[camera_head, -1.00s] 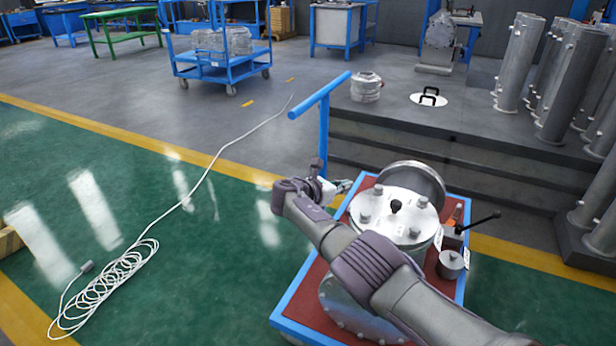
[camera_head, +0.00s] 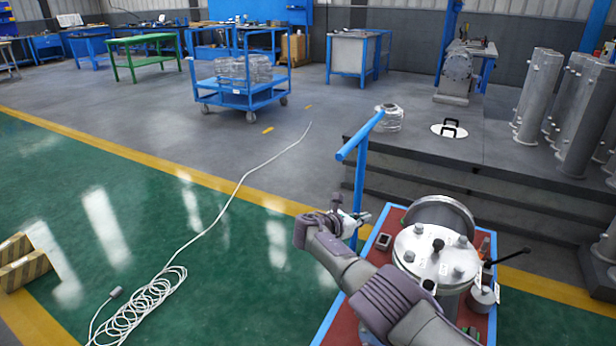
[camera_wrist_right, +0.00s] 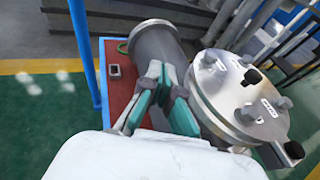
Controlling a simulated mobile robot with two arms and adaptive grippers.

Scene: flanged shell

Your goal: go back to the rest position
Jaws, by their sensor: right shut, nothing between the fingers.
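My right gripper (camera_head: 362,217) is at the left edge of the cart, beside its blue handle post, in the head view. In the right wrist view its teal-padded fingers (camera_wrist_right: 160,92) are shut with nothing between them. The flanged shell (camera_head: 436,252) with its bolted round lid stands on the cart, right of the gripper. The lid also shows in the right wrist view (camera_wrist_right: 236,95). Behind the fingers there is a grey cylinder (camera_wrist_right: 160,45) lying on the red top. My right forearm hides part of the cart. My left gripper is not in view.
The cart (camera_head: 337,315) has a red top and blue frame, with a blue push handle (camera_head: 360,136). A white cable (camera_head: 150,297) lies coiled on the green floor at left. Grey steps (camera_head: 460,185) rise behind the cart. A blue trolley (camera_head: 240,97) stands farther back.

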